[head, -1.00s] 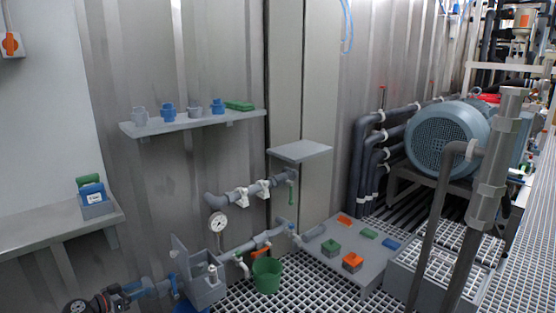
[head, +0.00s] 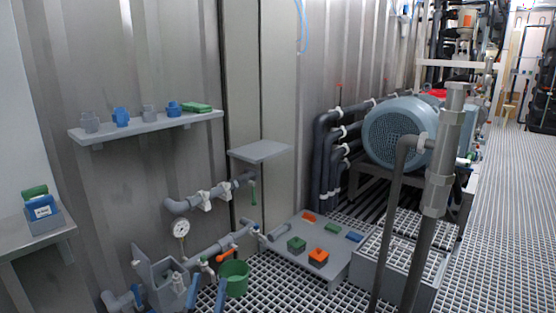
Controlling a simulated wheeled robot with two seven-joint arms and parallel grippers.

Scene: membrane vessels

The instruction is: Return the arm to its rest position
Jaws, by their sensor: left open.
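My left gripper (head: 209,278) shows at the bottom edge as two blue fingers, spread apart and pointing up. Nothing shows between them, and the rest of that arm is below the picture. In the picture the fingers are in front of the grey open-lidded box (head: 158,275) and the green bucket (head: 233,283). I cannot tell whether they touch either one. My right gripper and arm are out of view.
Grey pipework with a gauge (head: 181,228) and valves runs along the wall. A wall shelf (head: 150,128) holds several fittings. A grey platform (head: 330,262) with coloured blocks stands right of the bucket. The grating floor (head: 480,215) at right looks clear.

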